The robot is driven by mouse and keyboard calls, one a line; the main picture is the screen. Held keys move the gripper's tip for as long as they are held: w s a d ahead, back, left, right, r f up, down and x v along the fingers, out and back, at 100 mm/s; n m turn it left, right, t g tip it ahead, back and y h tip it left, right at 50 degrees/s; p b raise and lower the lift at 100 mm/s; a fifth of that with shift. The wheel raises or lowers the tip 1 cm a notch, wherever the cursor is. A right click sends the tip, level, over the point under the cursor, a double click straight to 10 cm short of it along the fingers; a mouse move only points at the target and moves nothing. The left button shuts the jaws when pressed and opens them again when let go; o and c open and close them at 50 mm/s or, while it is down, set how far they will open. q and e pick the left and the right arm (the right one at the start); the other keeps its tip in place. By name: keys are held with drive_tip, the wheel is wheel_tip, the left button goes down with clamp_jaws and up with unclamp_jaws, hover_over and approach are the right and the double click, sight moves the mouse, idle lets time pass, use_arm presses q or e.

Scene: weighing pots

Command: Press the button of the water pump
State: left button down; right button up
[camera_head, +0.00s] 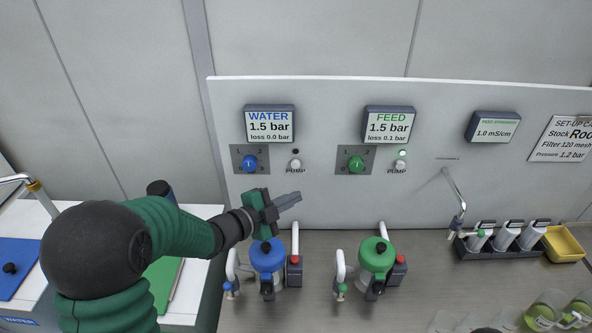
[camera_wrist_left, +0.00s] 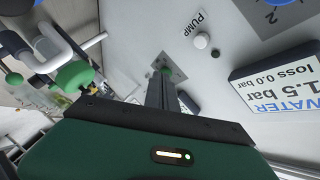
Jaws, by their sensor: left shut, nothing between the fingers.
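The white water pump button (camera_head: 295,164) sits on the upright panel, with a PUMP label below it and a dark lamp (camera_head: 296,151) above it. The button also shows in the left wrist view (camera_wrist_left: 202,41), beside the PUMP label. My left gripper (camera_head: 297,196) is shut and empty. It appears below the button in the head view, fingers pointing right; they do not appear to touch the button. In the left wrist view the fingers (camera_wrist_left: 162,88) extend up the middle, left of and below the button. My right gripper is not in view.
The WATER display (camera_head: 270,124) reads 1.5 bar, loss 0.0 bar. A blue selector knob (camera_head: 250,163) is left of the button. The feed pump button (camera_head: 400,165) has a lit green lamp. Blue (camera_head: 268,256) and green (camera_head: 376,255) filter units stand below the panel.

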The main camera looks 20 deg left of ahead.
sight(296, 164)
use_arm(q)
drive_tip(key=shift+w+a+p, duration=0.35)
drive_tip(key=shift+w+a, duration=0.1)
drive_tip(key=shift+w, duration=0.95)
drive_tip(key=shift+w+a+p, duration=0.3)
drive_tip(key=shift+w+a, duration=0.1)
drive_tip(key=shift+w, duration=1.05)
drive_tip(key=shift+w+a+p, duration=0.35)
drive_tip(key=shift+w+a, duration=0.1)
drive_tip(key=shift+w, duration=0.95)
drive_tip(key=shift+w+r, duration=0.1)
drive_tip(key=shift+w, duration=0.2)
drive_tip(key=shift+w+a, duration=0.2)
drive_tip(key=shift+w, duration=0.25)
drive_tip(key=shift+s+d, duration=0.25)
drive_tip(key=shift+s, duration=0.6)
drive_tip(key=shift+s, duration=0.1)
